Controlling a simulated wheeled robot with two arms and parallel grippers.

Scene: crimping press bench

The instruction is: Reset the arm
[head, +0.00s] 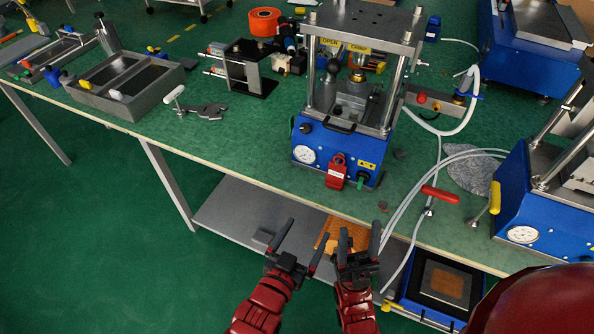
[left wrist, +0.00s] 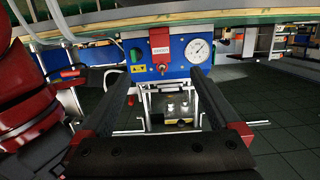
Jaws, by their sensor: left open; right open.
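My left gripper (head: 294,248) is in front of the bench's near edge in the head view, its two dark fingers spread apart with nothing between them. The same open fingers (left wrist: 163,92) frame the lower part of the left wrist view. My right gripper (head: 358,240) is close beside it on the right, also open and empty. Both red arms come up from the bottom of the head view. The crimping press (head: 343,150), with a blue base, gauge and red tag, stands on the bench beyond both grippers. Its front panel (left wrist: 177,58) also shows in the left wrist view.
The green bench top (head: 250,140) carries a grey tray (head: 132,88), a clamp (head: 205,109) and an orange roll (head: 264,21). Another blue press (head: 545,205) stands at right. White hoses hang over the front edge. A lower shelf (head: 235,215) lies under the bench. Floor at left is clear.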

